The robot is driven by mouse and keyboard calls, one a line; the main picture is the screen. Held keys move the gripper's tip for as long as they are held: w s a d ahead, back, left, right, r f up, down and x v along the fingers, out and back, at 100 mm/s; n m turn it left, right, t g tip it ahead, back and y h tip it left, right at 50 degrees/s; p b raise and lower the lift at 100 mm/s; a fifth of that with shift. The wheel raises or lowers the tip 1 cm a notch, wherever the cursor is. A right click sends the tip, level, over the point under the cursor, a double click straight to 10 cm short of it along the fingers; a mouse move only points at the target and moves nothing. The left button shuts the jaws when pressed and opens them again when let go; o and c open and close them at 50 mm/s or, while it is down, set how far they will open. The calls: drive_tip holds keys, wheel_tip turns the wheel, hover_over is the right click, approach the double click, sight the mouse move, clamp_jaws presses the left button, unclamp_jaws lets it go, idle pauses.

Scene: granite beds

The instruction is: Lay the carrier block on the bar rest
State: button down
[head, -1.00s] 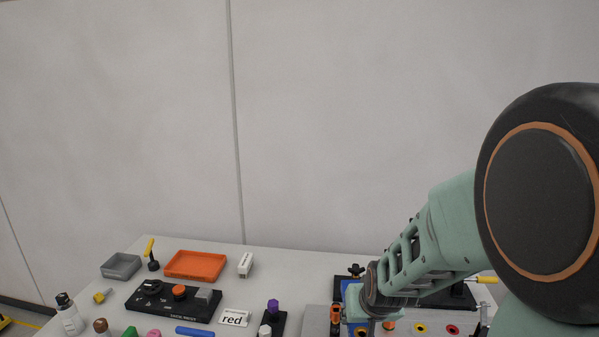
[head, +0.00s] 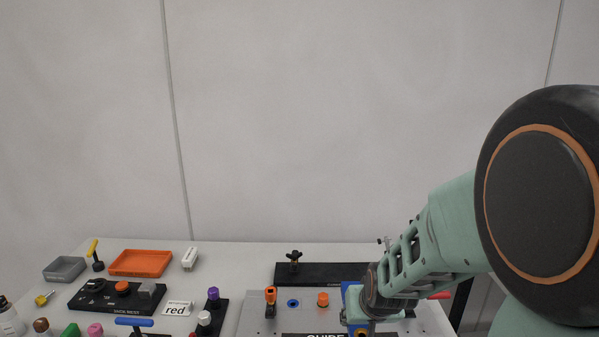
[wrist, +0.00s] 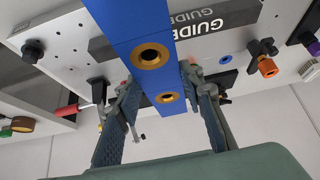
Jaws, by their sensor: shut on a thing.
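The carrier block appears to be the long blue block with brass-ringed holes (wrist: 146,32) in the wrist view. My gripper (wrist: 160,85) is shut on it, one finger on each side. In the head view a strip of the blue block (head: 352,292) shows beside my wrist, over the right part of the grey plate; most of it is hidden by my arm. I cannot tell for certain which part is the bar rest. A long black bar with a black knob (head: 318,272) lies at the back of the plate.
The grey plate (head: 255,318) bears an orange-topped clamp (head: 271,301), an orange knob (head: 323,299) and a black GUIDE label (head: 325,335). To the left are an orange tray (head: 140,263), a grey tray (head: 64,268), a black switch box (head: 118,297) and a purple-topped peg (head: 213,294).

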sight(367, 327)
drive_tip(key=f+b, duration=0.1)
drive_tip(key=d+f+b, duration=0.1)
drive_tip(key=f, duration=0.1)
drive_tip(key=shift+s+d, duration=0.15)
drive_tip(key=shift+s, duration=0.05)
drive_tip(key=shift+r, duration=0.2)
wheel_tip(367, 327, up, 9)
drive_tip(key=p, duration=0.8)
drive_tip(key=shift+f, duration=0.1)
drive_tip(key=shift+r+p, duration=0.3)
drive_tip(key=shift+p, duration=0.2)
drive_tip(key=shift+d, duration=0.15)
